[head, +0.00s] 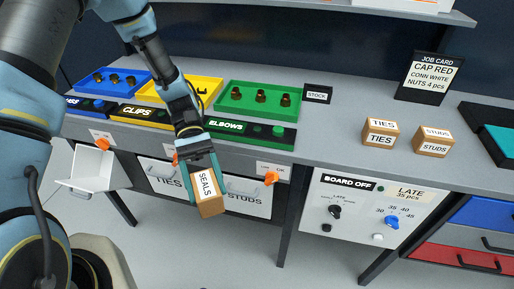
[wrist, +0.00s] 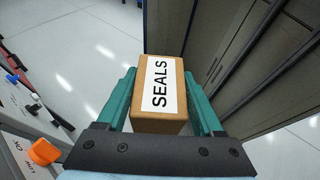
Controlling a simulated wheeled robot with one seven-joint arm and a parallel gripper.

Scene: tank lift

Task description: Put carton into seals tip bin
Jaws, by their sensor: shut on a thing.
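The carton (head: 209,207), a brown box with a white SEALS label, is held by my gripper (head: 203,172) in front of the bench, apart from the bins. In the wrist view the carton (wrist: 160,122) sits between the two teal fingers of my gripper (wrist: 160,105), which is shut on it. An open white tip bin (head: 90,170) hangs tilted out at the left below the bench, beside an orange knob; I cannot read a label on it. Two closed white bin fronts labelled TIES (head: 165,180) and STUDS (head: 246,199) are behind the carton.
Cartons labelled TIES (head: 380,132) and STUDS (head: 434,141) stand on the bench top. Blue, yellow and green (head: 229,98) trays of fittings line its back. A control panel (head: 365,207) and a bench leg (head: 290,220) are at right. Floor in front is clear.

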